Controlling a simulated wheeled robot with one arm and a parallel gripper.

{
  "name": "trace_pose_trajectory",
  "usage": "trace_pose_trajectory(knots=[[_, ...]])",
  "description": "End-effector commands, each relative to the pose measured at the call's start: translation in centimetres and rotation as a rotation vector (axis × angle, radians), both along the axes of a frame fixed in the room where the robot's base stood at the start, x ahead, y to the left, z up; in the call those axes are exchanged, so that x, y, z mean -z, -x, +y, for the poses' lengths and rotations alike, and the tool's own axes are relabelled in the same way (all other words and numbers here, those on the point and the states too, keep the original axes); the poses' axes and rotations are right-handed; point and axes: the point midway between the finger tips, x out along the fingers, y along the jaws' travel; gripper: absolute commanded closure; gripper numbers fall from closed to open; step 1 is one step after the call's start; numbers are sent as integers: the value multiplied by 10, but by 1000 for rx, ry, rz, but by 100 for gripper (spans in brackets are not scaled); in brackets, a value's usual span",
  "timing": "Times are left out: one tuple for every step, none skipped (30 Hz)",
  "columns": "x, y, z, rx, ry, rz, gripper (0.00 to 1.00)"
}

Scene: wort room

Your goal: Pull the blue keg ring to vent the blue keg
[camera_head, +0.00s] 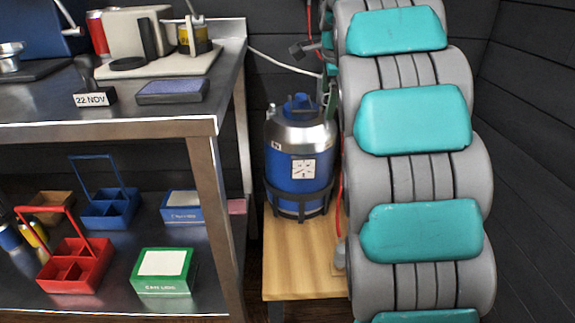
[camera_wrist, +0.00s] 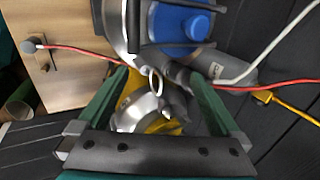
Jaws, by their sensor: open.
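The blue keg (camera_head: 297,185) stands upright on a wooden stand, with a silver shoulder, a blue cap and a dark cage around its base. Part of the keg, with its blue cap (camera_wrist: 197,27), shows at the top of the wrist view. My gripper (camera_wrist: 157,78) is open, its two green fingers apart. A small pale metal ring (camera_wrist: 155,83) shows between the fingers, near silver and yellow parts; I cannot tell whether it is the keg ring or whether anything touches it. In the head view my arm hides most of the gripper, to the right of the keg.
Left of the keg is a steel table (camera_head: 120,130) with a shelf below, holding red and blue carriers and boxes. A red hose (camera_wrist: 75,50), a white hose (camera_wrist: 265,50) and a yellow hose (camera_wrist: 290,108) run near my gripper. The wooden stand (camera_head: 300,265) is bare in front.

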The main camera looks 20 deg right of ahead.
Motion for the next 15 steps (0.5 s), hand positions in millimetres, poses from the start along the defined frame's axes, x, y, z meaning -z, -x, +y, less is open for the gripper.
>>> trace_pose_trajectory(knots=[[0, 0, 0, 0, 0, 0, 0], [0, 0, 0, 0, 0, 0, 0], [0, 0, 0, 0, 0, 0, 0], [0, 0, 0, 0, 0, 0, 0], [-1, 0, 0, 0, 0, 0, 0], [-2, 0, 0, 0, 0, 0, 0], [-3, 0, 0, 0, 0, 0, 0], [-5, 0, 0, 0, 0, 0, 0], [-7, 0, 0, 0, 0, 0, 0], [-9, 0, 0, 0, 0, 0, 0], [-12, 0, 0, 0, 0, 0, 0], [-15, 0, 0, 0, 0, 1, 0], [-17, 0, 0, 0, 0, 1, 0], [-19, 0, 0, 0, 0, 1, 0], [-22, 0, 0, 0, 0, 1, 0]])
